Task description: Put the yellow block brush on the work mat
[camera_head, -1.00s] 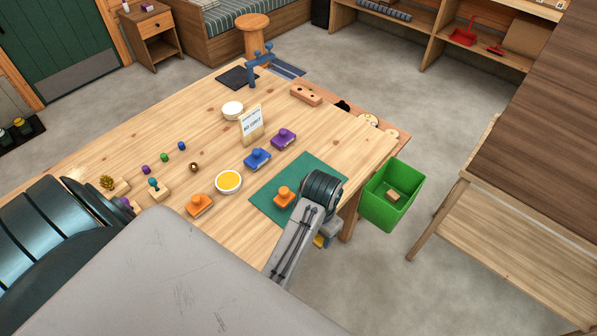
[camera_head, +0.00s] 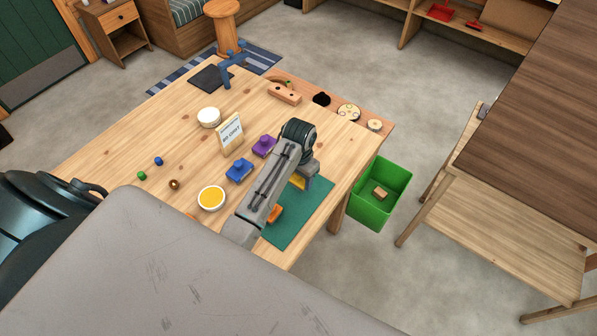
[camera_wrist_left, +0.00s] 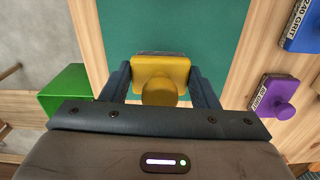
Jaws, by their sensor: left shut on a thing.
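The yellow block brush (camera_wrist_left: 160,78) is between the fingers of my left gripper (camera_wrist_left: 163,88) in the left wrist view, with its round knob toward the camera. In the head view the yellow block brush (camera_head: 298,183) shows partly, below the left gripper (camera_head: 305,178), at the far part of the work mat. The green work mat (camera_head: 305,217) lies on the table near its right edge; it also fills the middle of the wrist view (camera_wrist_left: 205,35). I cannot tell whether the brush touches the mat. My right gripper is not in view.
An orange block (camera_head: 275,213) sits on the mat, partly hidden by my arm. A blue block (camera_head: 239,170), a purple block (camera_head: 264,146) and a yellow-filled bowl (camera_head: 211,198) stand left of the mat. A green bin (camera_head: 372,207) is on the floor to the right.

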